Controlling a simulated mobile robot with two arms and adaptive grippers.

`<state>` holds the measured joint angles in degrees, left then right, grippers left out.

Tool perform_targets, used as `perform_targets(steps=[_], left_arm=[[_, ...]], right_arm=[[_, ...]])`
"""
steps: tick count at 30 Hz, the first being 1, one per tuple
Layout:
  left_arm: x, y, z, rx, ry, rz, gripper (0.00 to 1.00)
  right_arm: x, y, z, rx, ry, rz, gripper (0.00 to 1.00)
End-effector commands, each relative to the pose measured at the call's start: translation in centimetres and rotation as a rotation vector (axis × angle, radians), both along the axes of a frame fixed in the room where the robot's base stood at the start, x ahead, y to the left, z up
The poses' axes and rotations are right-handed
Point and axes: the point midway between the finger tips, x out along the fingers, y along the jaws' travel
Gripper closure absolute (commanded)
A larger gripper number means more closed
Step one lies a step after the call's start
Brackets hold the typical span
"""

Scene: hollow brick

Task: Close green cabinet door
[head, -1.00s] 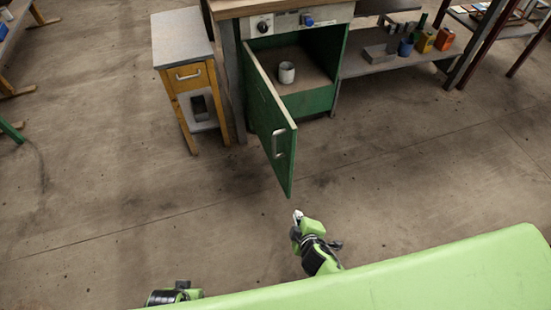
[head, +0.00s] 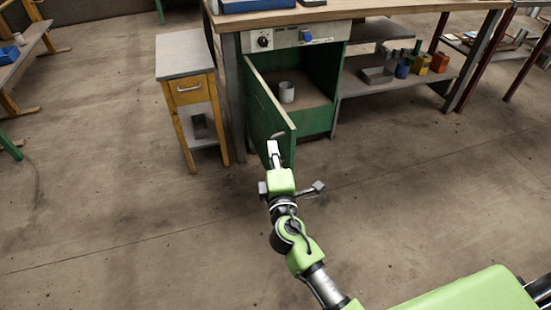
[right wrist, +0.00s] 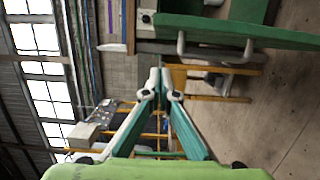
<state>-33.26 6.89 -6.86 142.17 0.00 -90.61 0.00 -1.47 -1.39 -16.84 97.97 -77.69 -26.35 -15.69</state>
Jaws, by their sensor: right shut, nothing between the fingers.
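The green cabinet door (head: 266,112) stands open, swung out toward me from its left-hand edge. Its metal handle is partly hidden behind my gripper in the head view. My right gripper (head: 273,148) is shut and empty, at the lower front part of the door. Whether it touches the door I cannot tell. In the right wrist view the closed fingertips (right wrist: 161,84) are clear of the door panel (right wrist: 240,30) and its handle (right wrist: 215,50), which lie at the top of the picture. My left gripper is not in view.
The open cabinet holds a grey-white cup (head: 286,92) on its shelf. A small wooden side table with a drawer (head: 188,88) stands left of the door. A low shelf (head: 385,85) with boxes and cans is at right. The floor in front is clear.

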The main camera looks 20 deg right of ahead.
Motion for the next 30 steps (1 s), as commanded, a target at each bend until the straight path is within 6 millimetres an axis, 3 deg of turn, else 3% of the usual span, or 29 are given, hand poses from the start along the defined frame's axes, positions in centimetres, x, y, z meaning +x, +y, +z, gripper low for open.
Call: perform_targets(steps=[3, 7, 15, 30], left_arm=[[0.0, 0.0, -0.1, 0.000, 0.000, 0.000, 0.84], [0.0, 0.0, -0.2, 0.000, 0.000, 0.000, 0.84], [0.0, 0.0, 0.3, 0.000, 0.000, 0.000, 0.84], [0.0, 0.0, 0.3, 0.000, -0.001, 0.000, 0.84]], right_arm=[[2.8, -0.5, 0.1, 0.000, -0.002, -0.001, 1.00], [5.0, -1.1, 0.0, -0.003, 0.000, -0.002, 1.00], [5.0, -4.4, -0.1, 0.000, 0.002, 0.000, 1.00], [5.0, -4.9, -0.1, -0.001, 0.002, 0.002, 1.00]])
